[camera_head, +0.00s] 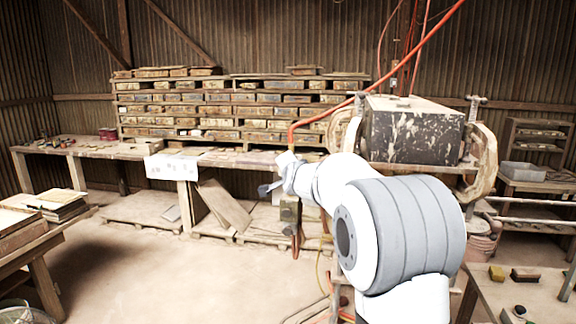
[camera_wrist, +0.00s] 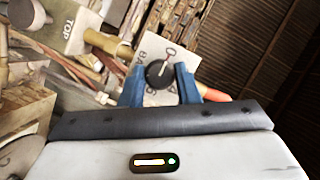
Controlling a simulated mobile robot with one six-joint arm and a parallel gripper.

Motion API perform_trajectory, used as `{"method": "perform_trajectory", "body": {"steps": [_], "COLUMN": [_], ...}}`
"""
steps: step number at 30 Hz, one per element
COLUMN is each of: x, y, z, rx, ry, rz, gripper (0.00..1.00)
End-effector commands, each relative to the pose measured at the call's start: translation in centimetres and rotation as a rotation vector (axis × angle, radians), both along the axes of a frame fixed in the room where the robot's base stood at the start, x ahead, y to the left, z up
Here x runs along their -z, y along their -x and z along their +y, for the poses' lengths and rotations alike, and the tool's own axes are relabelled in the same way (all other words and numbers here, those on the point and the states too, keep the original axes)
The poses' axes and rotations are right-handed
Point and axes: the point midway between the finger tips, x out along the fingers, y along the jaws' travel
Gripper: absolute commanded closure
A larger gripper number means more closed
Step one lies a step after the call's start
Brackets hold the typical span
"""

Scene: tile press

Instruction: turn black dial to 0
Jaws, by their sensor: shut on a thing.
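The black dial (camera_wrist: 158,73) shows in the wrist view as a round knob with a light pointer line, in front of a pale plate (camera_wrist: 150,48) with dark markings. The pointer aims up and slightly right in that view. The markings are too small to read surely. My gripper (camera_wrist: 160,82) has its two blue fingers on either side of the dial and is shut on it. In the head view my gripper (camera_head: 268,188) is small, at the end of my white arm, left of the machine. The dial cannot be made out there.
The press (camera_head: 412,130) with a dark, flaking block stands right of centre. An orange hose (camera_head: 330,112) runs down beside it. A long workbench (camera_head: 100,150) and stacked wooden moulds (camera_head: 225,105) line the back wall.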

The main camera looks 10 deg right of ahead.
Motion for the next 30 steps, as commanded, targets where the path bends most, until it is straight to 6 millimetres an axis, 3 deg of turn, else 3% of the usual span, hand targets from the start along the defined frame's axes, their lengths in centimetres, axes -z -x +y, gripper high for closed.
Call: {"method": "perform_trajectory", "body": {"steps": [9,10,17,26,30], "x": [-0.2,-0.2,-0.1,-0.1,-0.3], "y": [0.0,0.0,0.0,0.2,1.5], "z": [0.0,0.0,0.0,0.0,0.1], "rx": [0.0,0.0,0.0,-0.001,0.0], "ry": [0.002,0.002,0.001,0.001,-0.001], "rz": [-0.003,-0.003,-0.002,-0.001,-0.003], "gripper": [0.94,0.7,0.51,0.5,0.5]}}
